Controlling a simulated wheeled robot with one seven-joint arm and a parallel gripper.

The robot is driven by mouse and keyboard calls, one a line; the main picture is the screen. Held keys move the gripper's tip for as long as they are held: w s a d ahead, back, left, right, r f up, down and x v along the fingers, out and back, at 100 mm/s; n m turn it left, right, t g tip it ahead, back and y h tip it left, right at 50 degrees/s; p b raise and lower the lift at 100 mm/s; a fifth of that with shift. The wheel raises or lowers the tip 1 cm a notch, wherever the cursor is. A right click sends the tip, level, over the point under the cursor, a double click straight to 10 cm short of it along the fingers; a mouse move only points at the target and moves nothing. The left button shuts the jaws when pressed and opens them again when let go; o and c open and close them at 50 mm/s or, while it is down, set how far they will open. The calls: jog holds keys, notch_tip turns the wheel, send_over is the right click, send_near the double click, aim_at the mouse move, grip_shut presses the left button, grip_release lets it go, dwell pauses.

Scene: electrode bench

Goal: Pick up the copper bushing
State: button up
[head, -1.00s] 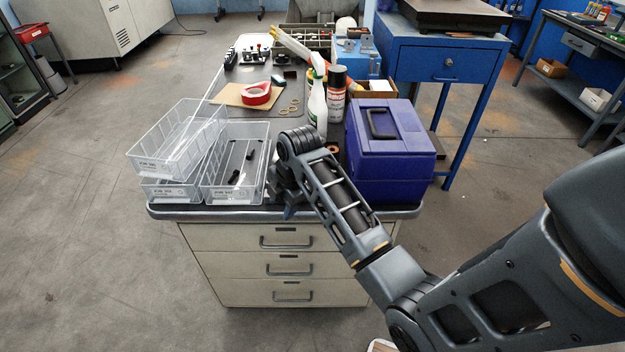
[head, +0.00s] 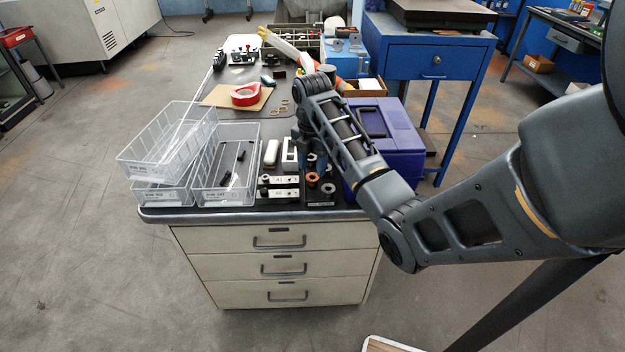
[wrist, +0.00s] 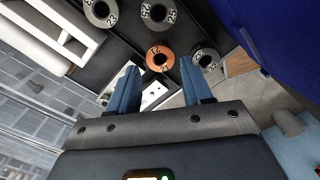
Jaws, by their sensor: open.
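The copper bushing (wrist: 159,49) is an orange-brown ring with a dark hole and a number on its face. It stands in a dark holder among several grey numbered bushings, such as one at its right (wrist: 206,59). It also shows in the head view as an orange ring (head: 312,175) near the bench front. My gripper (wrist: 159,67) is open and empty. In the wrist view its two blue fingers point towards the copper bushing, which appears between the tips. Whether they are level with it I cannot tell. In the head view my arm hides most of the gripper (head: 309,158).
Clear plastic bins (head: 226,196) stand at the bench's left front. A blue-purple toolbox (head: 403,150) stands close on the right. White numbered blocks (head: 284,194) lie just left of the bushings. Red tape (head: 247,98) lies farther back.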

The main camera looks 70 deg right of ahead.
aim_at(313, 174)
jog(key=shift+f, duration=2)
jog(key=shift+c, duration=0.3)
jog(key=c, duration=0.8)
